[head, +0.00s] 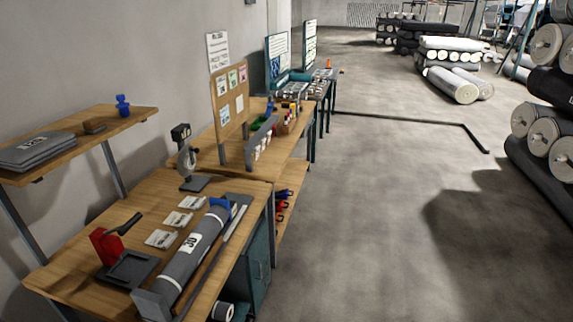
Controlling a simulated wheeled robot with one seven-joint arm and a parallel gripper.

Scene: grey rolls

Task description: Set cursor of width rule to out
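A grey roll (194,245) with a white number label lies on the near workbench (90,275). A long narrow grey bar (214,259) runs alongside the roll on its right, near the bench's right edge; it looks like the width rule. A blue piece (220,204) sits at the far end of the roll; I cannot tell whether it is the cursor. The cursor's position along the rule is too small to tell. A grey block (152,304) stands at the roll's near end. My gripper is not in view.
Stacked rolls (545,130) stand at right. The middle floor (370,200) is clear.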

